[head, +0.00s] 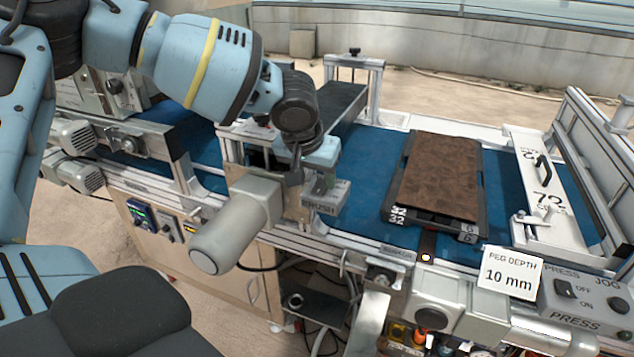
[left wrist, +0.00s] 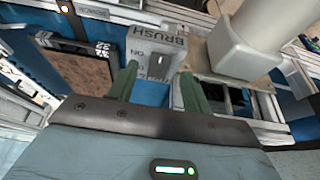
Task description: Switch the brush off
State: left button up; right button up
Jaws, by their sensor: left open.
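The grey brush switch box (head: 330,197), lettered BRUSH, stands at the near side of the blue belt. In the left wrist view the box (left wrist: 150,44) appears upside down, with a small dark switch (left wrist: 163,60) on its face. Its position is too small to tell. My left gripper (head: 325,183) is over the box, pointing down. In the left wrist view my left gripper's (left wrist: 158,74) green fingers are apart, one toward each side of the box's label face, with nothing held. Whether they touch the box cannot be told. My right gripper is not in view.
A grey cylindrical motor (head: 235,225) sticks out just left of the box. A press switch box (head: 585,305) and a peg depth sign (head: 511,273) stand at the lower right.

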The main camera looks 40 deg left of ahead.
aim_at(320, 187)
pick_arm(q)
jog(key=shift+x, duration=1.5)
